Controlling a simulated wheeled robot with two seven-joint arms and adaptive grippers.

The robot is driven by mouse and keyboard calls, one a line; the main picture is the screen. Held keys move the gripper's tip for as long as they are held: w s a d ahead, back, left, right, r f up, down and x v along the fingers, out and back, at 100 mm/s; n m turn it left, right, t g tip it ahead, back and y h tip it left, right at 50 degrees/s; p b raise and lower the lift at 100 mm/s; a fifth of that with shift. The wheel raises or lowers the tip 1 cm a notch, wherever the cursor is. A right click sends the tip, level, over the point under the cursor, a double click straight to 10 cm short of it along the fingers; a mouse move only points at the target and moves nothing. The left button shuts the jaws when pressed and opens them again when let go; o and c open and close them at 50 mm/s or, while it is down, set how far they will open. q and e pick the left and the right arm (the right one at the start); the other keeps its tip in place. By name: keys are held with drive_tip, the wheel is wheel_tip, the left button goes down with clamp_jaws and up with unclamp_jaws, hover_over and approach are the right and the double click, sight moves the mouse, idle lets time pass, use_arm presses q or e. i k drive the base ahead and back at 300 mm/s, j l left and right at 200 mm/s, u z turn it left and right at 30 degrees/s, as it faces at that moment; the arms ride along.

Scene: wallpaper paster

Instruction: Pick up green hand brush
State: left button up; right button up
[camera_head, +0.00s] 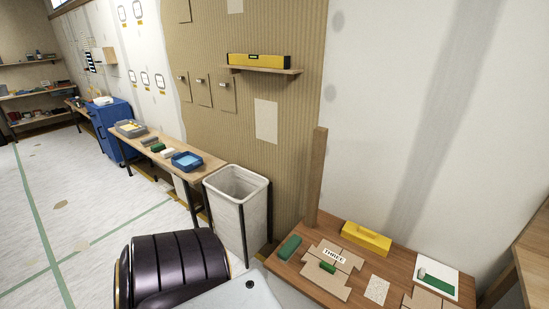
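A green block-shaped item (290,247) lies at the left end of the near wooden table (275,264). A smaller green piece (327,267) lies on tan cardboard pieces in the middle of that table. Another green item (436,282) lies on a white sheet at the table's right. A small dark-green item (157,147) is on the far workbench (185,144). I cannot tell for sure which of these is the hand brush; bristles are too small to make out. Neither of my grippers is in view.
A yellow tool or box (366,238) lies at the back of the near table. A white bin (238,188) stands left of it, and a wooden post (316,178) rises behind. A shelf (264,70) holds a yellow level. Open floor lies at the left.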

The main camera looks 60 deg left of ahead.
sight(293, 245)
drive_tip(key=i+l+u, duration=0.1)
drive_tip(key=u, duration=0.35)
drive_tip(key=i+l+u, duration=0.1)
drive_tip(key=u, duration=0.35)
drive_tip(key=l+u, duration=0.25)
drive_tip(key=u, duration=0.2)
drive_tip(key=i+l+u, duration=0.1)
drive_tip(key=u, duration=0.35)
drive_tip(key=l+u, duration=0.3)
drive_tip(key=u, duration=0.15)
